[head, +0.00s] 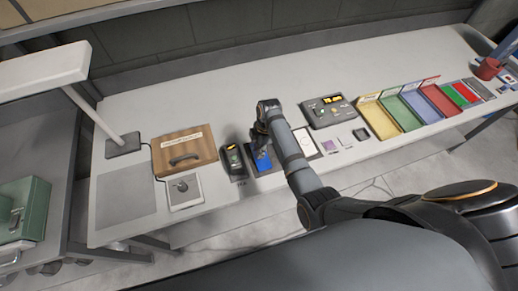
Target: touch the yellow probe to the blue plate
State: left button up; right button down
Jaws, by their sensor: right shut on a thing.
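The blue plate (262,162) lies on the white table, left of the middle, beside a dark handheld meter with a yellow top. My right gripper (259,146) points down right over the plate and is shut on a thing. The thing is mostly hidden by the gripper and the arm; by its place it is taken as the yellow probe, but its tip cannot be made out. Whether it touches the plate or hangs just above it cannot be told. My left gripper is not in view.
The handheld meter (234,160) stands just left of the plate. A wooden case (185,146) lies further left. A grey control box (328,110) and coloured bins (412,103) stand to the right. The back strip of the table is clear.

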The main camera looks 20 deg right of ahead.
jog(key=shift+s+f, duration=0.1)
jog(key=shift+s, duration=0.05)
dwell(1.2)
jog(key=shift+p, duration=0.3)
notch_tip(320, 180, up, 3)
jog(key=p, duration=0.3)
notch_tip(320, 180, up, 2)
jog(key=shift+r+p, duration=0.1)
jog(key=shift+p, duration=0.35)
jog(key=shift+r, duration=0.95)
